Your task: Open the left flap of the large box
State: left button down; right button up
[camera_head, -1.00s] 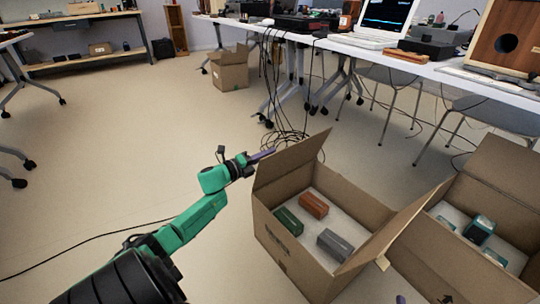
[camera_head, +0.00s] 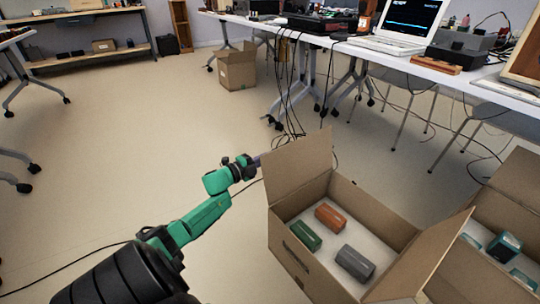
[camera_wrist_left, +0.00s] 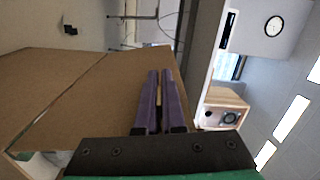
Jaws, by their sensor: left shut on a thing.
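The large box (camera_head: 304,262) is open cardboard, with a green, an orange and a grey block on its pale floor. Its left flap (camera_head: 298,165) stands up from the far-left side; in the left wrist view it looks like the brown cardboard (camera_wrist_left: 60,90) filling the left. My left gripper (camera_head: 257,160) is at that flap's left edge, its fingertips partly hidden behind the flap. In the left wrist view its purple fingers (camera_wrist_left: 159,90) are close together with a thin tan strip between them, shut on the flap. The right flap (camera_head: 432,252) tilts outward. My right gripper is not in view.
A second open box (camera_head: 511,200) with teal-and-white items stands close on the right. Black cables hang to the floor behind the flap. A smaller carton (camera_head: 237,70) is farther back. A long white table (camera_head: 400,55) runs behind.

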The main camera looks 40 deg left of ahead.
pick_arm(q)
jog(key=shift+a+f, duration=0.35)
jog(key=shift+a, duration=0.2)
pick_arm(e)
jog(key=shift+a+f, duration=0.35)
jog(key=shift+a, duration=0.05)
pick_arm(q)
jog(key=c, duration=1)
grip_release()
jog(key=shift+c, duration=0.2)
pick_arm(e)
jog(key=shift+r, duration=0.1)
